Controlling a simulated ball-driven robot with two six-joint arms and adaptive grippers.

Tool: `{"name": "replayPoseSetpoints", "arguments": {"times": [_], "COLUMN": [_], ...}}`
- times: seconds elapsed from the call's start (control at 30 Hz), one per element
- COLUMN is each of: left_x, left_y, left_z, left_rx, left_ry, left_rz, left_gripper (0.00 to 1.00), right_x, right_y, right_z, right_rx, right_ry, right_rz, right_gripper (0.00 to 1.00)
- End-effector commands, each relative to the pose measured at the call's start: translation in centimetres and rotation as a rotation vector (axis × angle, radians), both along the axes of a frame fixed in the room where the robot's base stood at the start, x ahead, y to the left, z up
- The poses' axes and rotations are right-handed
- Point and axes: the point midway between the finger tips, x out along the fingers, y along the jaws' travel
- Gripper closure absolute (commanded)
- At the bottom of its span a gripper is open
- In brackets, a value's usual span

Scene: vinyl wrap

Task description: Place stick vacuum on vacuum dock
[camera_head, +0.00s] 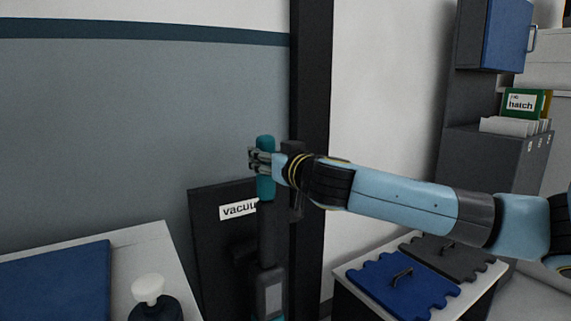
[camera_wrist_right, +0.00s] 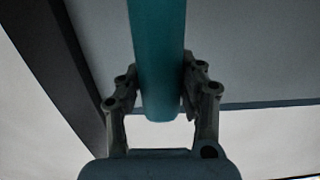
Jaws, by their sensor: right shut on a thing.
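The stick vacuum (camera_head: 271,231) stands upright in the middle of the head view, with a teal handle at its top and a dark body below. My right gripper (camera_head: 262,161) is shut on the teal handle. In the right wrist view the teal handle (camera_wrist_right: 160,62) runs between the two fingers of the gripper (camera_wrist_right: 160,90). The vacuum dock (camera_head: 215,240) is a dark panel with a white label reading "vacuu", just behind and left of the vacuum. The vacuum hides part of the panel and label. The vacuum's foot is out of the frame. My left gripper is not in view.
A white table (camera_head: 135,240) with a blue mat (camera_head: 60,285) and a dark, white-topped bottle (camera_head: 150,300) is at the lower left. A low cabinet with blue (camera_head: 400,285) and grey toothed panels is at the lower right. A dark post (camera_head: 311,80) rises behind the vacuum.

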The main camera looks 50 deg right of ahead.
Motion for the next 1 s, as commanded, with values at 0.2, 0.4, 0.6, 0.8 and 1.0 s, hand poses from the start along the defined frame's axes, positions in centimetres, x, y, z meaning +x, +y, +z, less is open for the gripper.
{"name": "replayPoseSetpoints", "arguments": {"times": [0.2,0.4,0.6,0.8,1.0], "left_x": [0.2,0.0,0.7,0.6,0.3], "left_y": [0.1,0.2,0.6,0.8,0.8], "left_z": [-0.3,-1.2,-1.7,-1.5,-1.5], "left_rx": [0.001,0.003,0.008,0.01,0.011], "left_ry": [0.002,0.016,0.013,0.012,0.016], "left_rz": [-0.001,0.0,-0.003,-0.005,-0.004], "left_gripper": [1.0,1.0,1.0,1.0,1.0], "right_x": [1.3,1.2,1.2,1.1,1.1], "right_y": [0.6,0.7,0.7,0.5,0.5], "right_z": [-0.3,-2.3,-4.5,-4.7,-4.7], "right_rx": [-0.007,-0.007,-0.007,-0.004,-0.004], "right_ry": [-0.006,-0.003,-0.003,0.003,0.002], "right_rz": [0.003,0.003,0.004,0.0,0.0], "right_gripper": [1.0,1.0,1.0,0.61,0.39]}}
